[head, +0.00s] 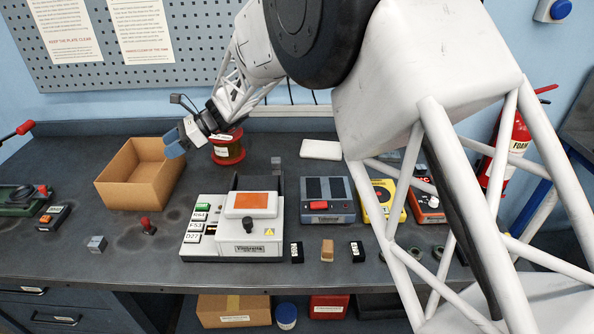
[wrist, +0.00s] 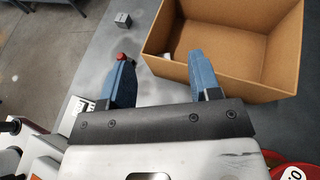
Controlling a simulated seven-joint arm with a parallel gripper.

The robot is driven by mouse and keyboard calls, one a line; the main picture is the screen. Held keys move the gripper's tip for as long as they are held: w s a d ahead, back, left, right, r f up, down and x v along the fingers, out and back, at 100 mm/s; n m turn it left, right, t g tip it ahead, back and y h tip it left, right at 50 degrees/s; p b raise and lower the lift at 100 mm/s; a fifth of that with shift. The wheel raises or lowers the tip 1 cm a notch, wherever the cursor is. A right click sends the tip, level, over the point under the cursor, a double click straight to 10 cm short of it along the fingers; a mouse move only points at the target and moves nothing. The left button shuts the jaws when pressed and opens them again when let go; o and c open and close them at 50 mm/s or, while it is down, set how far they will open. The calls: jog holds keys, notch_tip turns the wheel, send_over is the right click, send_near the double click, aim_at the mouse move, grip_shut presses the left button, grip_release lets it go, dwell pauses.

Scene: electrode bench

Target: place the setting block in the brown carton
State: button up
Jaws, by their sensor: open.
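The brown carton (head: 140,194) stands open on the bench at the left in the head view and fills the upper right of the wrist view (wrist: 215,78). My gripper (head: 174,143) is above the carton's right side. In the wrist view my gripper (wrist: 158,62) has its two blue fingers apart with nothing between them; one is over the carton, the other outside its wall. A small pale thing (wrist: 168,57) shows inside the carton, mostly hidden, beside a finger. A grey cube (head: 97,244) sits on the bench in front of the carton. I cannot tell which is the setting block.
A red-knobbed peg (head: 148,227) stands in front of the carton. A red-ended wire spool (head: 227,147) is right of my gripper. A white machine with an orange plate (head: 247,205) sits mid-bench. A small tan block (head: 327,250) lies near the front edge between black labelled blocks.

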jog(key=s+d+r+n+t+h, duration=0.1)
jog(key=s+d+r+n+h, duration=0.3)
jog(key=d, duration=0.6)
jog(key=s+d+r+n+t, duration=0.1)
jog(key=s+d+r+t, duration=0.1)
jog(key=s+d, duration=0.55)
jog(key=s+d+r+n+t+h, duration=0.1)
jog(key=s+d+r+n+h, duration=0.15)
jog(key=d, duration=0.95)
jog(key=s+d+f+n+t+h, duration=0.1)
jog(key=s+d+n+t+h, duration=0.2)
jog(key=s+d, duration=1.9)
jog(key=s+n+h, duration=0.1)
jog(key=n+h, duration=0.2)
jog(key=shift+f+t, duration=0.3)
jog(key=shift+f, duration=0.05)
